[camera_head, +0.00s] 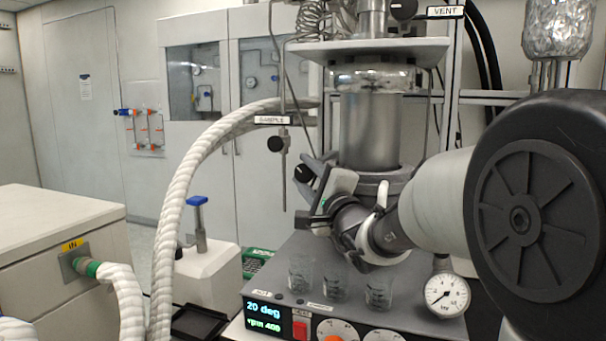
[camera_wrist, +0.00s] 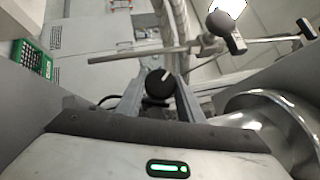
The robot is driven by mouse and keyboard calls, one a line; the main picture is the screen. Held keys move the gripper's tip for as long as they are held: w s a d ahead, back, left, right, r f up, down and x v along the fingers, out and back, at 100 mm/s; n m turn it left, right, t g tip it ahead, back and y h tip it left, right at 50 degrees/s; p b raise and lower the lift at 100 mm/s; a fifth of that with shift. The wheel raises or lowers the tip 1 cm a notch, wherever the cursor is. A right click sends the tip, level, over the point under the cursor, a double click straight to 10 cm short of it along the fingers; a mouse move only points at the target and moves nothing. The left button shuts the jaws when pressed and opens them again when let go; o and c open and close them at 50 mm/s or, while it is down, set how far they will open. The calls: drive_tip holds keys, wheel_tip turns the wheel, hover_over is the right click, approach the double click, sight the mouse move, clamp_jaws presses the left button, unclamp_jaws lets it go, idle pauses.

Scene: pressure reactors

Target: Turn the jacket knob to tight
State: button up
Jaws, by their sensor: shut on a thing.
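The jacket knob is round and black with a white pointer line. In the wrist view the knob (camera_wrist: 160,83) sits between the tips of my two fingers, its pointer tilted up and to the right. In the head view the knob (camera_head: 305,174) shows at the left side of the steel reactor vessel (camera_head: 370,130), by my fingertips. My gripper (camera_wrist: 160,90) is shut on it, one finger on each side. The gripper body hides part of the vessel's lower side in the head view. No label for the tight position can be read.
The sample valve (camera_head: 276,144) and its thin tube hang just left of my gripper. A thick white hose (camera_head: 180,190) arches further left. Glass beakers (camera_head: 335,285) and a pressure gauge (camera_head: 447,296) stand below my wrist. The control panel (camera_head: 264,315) reads 20 deg.

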drive_tip(key=o, duration=0.8)
drive_tip(key=v, duration=1.7)
drive_tip(key=shift+s+d+p, duration=0.1)
drive_tip(key=shift+s+p, duration=0.1)
drive_tip(key=shift+p, duration=0.2)
